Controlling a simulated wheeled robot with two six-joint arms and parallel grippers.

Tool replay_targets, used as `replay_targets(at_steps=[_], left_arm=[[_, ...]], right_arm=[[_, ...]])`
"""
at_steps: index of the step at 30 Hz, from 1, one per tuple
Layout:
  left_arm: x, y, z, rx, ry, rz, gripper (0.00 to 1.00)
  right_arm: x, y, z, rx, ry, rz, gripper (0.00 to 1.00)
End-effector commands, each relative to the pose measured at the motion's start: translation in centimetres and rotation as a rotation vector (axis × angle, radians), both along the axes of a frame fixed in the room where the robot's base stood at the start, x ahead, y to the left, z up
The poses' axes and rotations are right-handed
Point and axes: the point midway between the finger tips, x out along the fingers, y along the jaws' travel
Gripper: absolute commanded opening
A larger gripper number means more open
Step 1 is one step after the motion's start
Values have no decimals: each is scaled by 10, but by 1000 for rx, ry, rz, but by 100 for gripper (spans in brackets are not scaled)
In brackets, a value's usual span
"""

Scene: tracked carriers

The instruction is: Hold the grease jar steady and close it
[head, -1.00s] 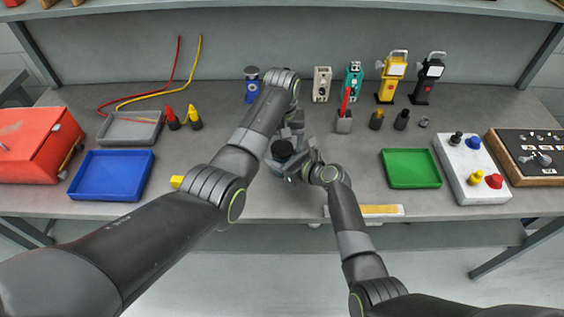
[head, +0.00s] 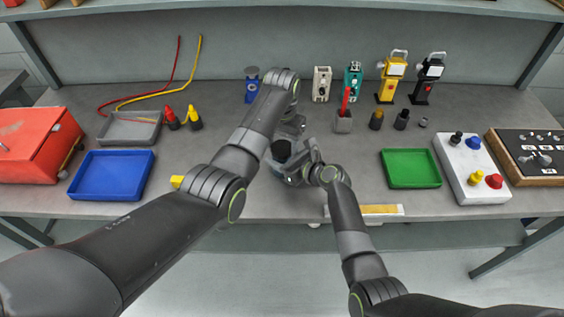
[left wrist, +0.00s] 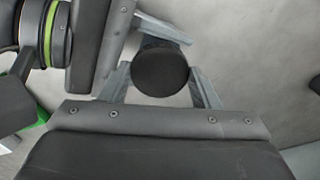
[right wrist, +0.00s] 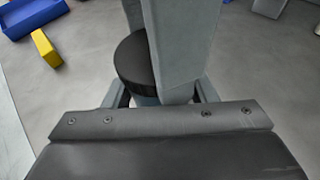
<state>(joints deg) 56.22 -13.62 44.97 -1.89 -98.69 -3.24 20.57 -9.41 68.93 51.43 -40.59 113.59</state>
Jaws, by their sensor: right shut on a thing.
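The grease jar (right wrist: 146,101) stands near the front middle of the bench, with its dark round lid (head: 281,150) on top. The lid also fills the middle of the left wrist view (left wrist: 160,72). My right gripper (right wrist: 163,92) is shut on the jar body from the front right. My left gripper (head: 283,141) is at the lid from behind, its fingers apart on either side of it. In the right wrist view a left finger hides part of the lid. I cannot tell how tightly the lid sits.
A grey holder (head: 343,122) with a red item stands behind right. A blue tray (head: 72,189) is at left, a green tray (head: 411,184) at right. A yellow block (right wrist: 46,48) lies left of the jar.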

Motion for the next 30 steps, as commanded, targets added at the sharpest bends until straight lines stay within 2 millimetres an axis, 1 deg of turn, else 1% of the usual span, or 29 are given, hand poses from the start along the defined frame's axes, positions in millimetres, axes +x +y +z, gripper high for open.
replay_targets(at_steps=[1,4,5,20,23,27,30], left_arm=[[0,1,0,1,0,1,63],[0,0,0,0,0,1,76],[0,0,0,-1,0,1,77],[-2,-5,1,-9,5,-3,77],[-2,-5,10,-8,4,-4,77],[-1,-5,31,-9,1,-5,77],[-1,-4,41,-6,1,-3,77]], right_arm=[[0,0,0,0,0,-1,0],[0,0,0,0,0,-1,0],[0,0,0,0,0,-1,0],[0,1,0,0,0,2,0],[0,2,0,0,0,2,0],[-1,1,-1,0,4,1,0],[-1,1,-2,0,4,1,0]])
